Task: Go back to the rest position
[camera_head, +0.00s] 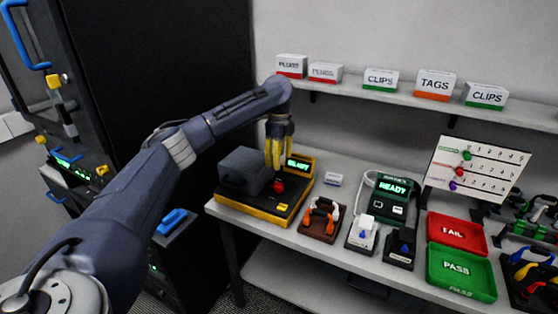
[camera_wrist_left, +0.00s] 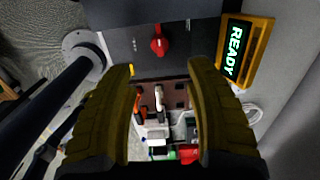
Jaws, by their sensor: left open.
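My left gripper (camera_head: 279,152) has yellow fingers and hangs above the black and yellow machine (camera_head: 245,204) at the left end of the bench. In the left wrist view its two fingers (camera_wrist_left: 165,75) are apart with nothing held between them. The machine has a grey block, a red knob (camera_wrist_left: 159,46) and a display (camera_wrist_left: 234,48) reading READY. My left arm reaches in from the lower left. My right gripper does not show in either view.
A brown holder with orange-handled parts (camera_head: 322,217), a green READY tester (camera_head: 391,198), a red FAIL tray (camera_head: 478,236) and a green PASS tray (camera_head: 442,272) stand along the bench. A shelf (camera_head: 411,98) with labelled boxes runs behind. A dark cabinet (camera_head: 165,60) stands left.

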